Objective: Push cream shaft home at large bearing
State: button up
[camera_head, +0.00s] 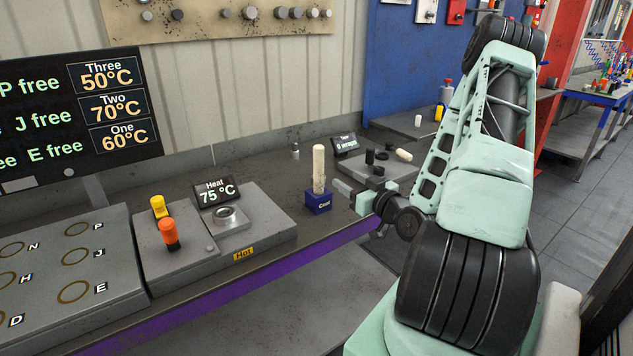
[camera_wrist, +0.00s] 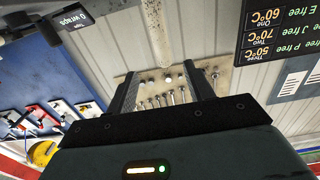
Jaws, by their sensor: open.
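The cream shaft (camera_head: 319,165) stands upright in a small blue block (camera_head: 318,203) marked "Cool" on the bench. It also shows in the wrist view (camera_wrist: 157,28), coming down from the top edge, roughly in line with the gap between my fingers. My gripper (camera_head: 344,188) is open, just right of the shaft and level with its lower part, pointing left. In the wrist view my gripper (camera_wrist: 160,74) has nothing clasped between its fingers. A metal ring (camera_head: 230,216) sits on the heater plate; I cannot tell whether it is the large bearing.
The heater (camera_head: 270,222), marked "Hot", reads 75 °C. Yellow and orange pegs (camera_head: 169,233) stand on its left part. Behind my gripper, a grey tray (camera_head: 352,170) holds dark pieces and a cream one near a "0 wraps" display (camera_head: 345,144). Bench is clear between heater and blue block.

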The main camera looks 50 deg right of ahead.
aim_at(322, 161)
jog(key=b+x, duration=0.2)
jog(key=x, duration=0.6)
jog(key=shift+a+r, duration=0.15)
jog(key=x, duration=0.1)
jog(key=p+x, duration=0.1)
jog(key=x, duration=0.1)
jog(key=p+x, duration=0.1)
jog(key=x, duration=0.1)
jog(key=shift+w+r, duration=0.15)
jog(key=shift+r, duration=0.2)
jog(key=shift+w+f+p, duration=0.15)
jog(key=shift+w+p, duration=0.15)
jog(key=shift+w, duration=0.1)
grip_shut()
